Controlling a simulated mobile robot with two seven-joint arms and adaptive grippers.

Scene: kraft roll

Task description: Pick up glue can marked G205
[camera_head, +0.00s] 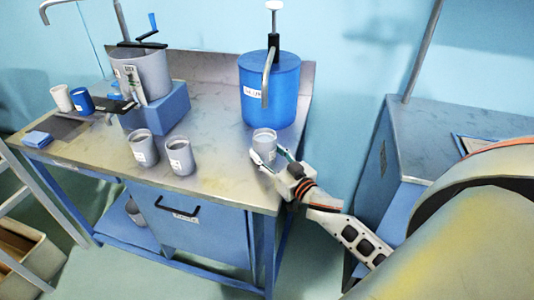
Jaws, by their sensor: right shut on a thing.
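A grey can (264,139) stands near the right end of the metal-topped bench, in front of a blue drum. My right gripper (266,157) is shut on this can, with a finger on each side of it. The can is upright and looks to be at bench height; I cannot tell whether it is lifted. Two more grey cans with white labels, one (143,148) and another (180,157), stand left of it near the front edge. Their markings are too small to read. My left gripper is not in view.
The blue drum (270,90) with a pump stands behind the held can. A grey pot (143,74) with a crank sits on a blue block. A white cup (61,98) and a blue cup (81,101) stand at the left. A second bench (428,135) is at right.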

